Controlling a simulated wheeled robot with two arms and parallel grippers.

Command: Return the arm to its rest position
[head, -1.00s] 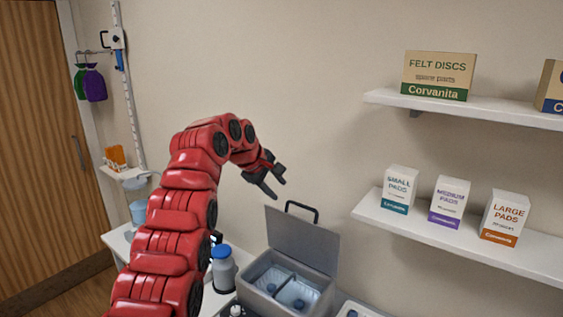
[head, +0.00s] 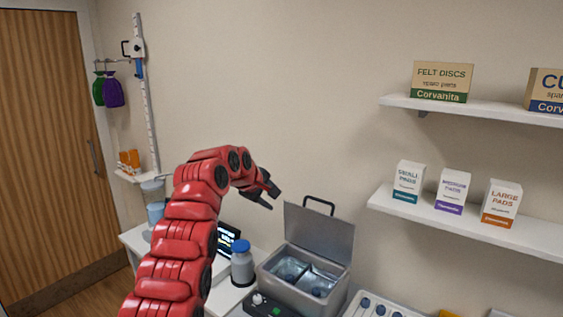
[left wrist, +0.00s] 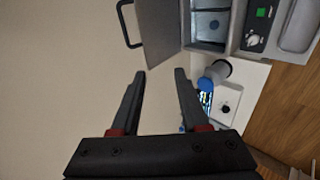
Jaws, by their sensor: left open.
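My left arm, red and jointed, rises from the bottom of the head view and bends over to the right. Its black gripper (head: 266,194) is in the air above the work table, in front of the wall and left of the raised lid of a grey box. In the left wrist view the two fingers of the gripper (left wrist: 158,85) are apart, with nothing between them. My right gripper is in neither view.
The grey box (head: 278,287) stands open on the white table (head: 222,299). A blue-capped bottle (head: 242,265) and a small screen (head: 228,238) are left of it. White shelves (head: 462,222) with cartons project from the wall at right.

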